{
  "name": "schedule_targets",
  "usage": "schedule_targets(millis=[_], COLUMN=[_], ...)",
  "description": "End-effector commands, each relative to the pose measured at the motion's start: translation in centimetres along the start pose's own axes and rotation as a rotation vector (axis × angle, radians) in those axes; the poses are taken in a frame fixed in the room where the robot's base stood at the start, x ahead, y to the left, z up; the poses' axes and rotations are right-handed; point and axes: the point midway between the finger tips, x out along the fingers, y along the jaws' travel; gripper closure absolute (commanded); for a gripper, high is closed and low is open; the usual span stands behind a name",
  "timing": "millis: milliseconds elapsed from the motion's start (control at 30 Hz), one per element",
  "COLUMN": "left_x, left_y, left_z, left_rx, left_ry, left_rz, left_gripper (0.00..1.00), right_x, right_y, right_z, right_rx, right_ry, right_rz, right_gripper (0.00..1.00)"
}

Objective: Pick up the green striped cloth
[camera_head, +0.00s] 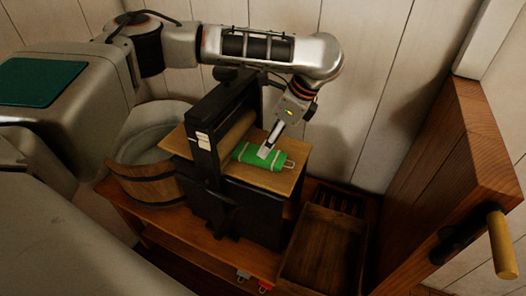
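The green striped cloth (273,162) lies as a small bundle, with pale bands, on the wooden board of a black roller press (206,140). A thin pale loop shows at its right end. My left gripper (266,151) reaches down from above, with its fingertips over the top of the cloth. I cannot tell whether they touch it. The fingers overlap in this view, so I cannot see whether they are open or closed. My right gripper is not in view.
A wooden tub (145,180) stands left of the press. An empty-looking wooden tray (322,246) and a dark slatted rack (340,199) are to its right. A wooden door or panel (455,165) with a peg handle stands at the right. A plank wall is close behind.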

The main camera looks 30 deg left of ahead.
Motion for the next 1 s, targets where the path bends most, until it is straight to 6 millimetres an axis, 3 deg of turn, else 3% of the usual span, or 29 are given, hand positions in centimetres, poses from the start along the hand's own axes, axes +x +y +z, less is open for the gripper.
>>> schedule_targets(millis=[200, 500, 800, 833, 1000], left_x=[2.2, 5.9, 6.3, 6.3, 6.3], left_y=[0.0, -0.1, -0.2, -0.2, -0.2], left_z=[0.0, 0.0, 0.1, 0.1, 0.1], left_rx=[0.001, 0.001, 0.000, 0.000, 0.000], left_ry=[0.000, 0.001, 0.000, 0.000, 0.000], left_rz=[0.003, 0.002, -0.001, -0.001, -0.001], left_gripper=[0.35, 0.35, 0.35, 0.37, 0.77], right_x=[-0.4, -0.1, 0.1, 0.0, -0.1], right_y=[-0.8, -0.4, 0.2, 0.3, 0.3], right_z=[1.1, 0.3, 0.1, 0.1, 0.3], right_rx=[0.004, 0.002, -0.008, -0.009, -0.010], right_ry=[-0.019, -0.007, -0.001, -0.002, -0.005], right_rz=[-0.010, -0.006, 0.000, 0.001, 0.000], right_gripper=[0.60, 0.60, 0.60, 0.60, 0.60])
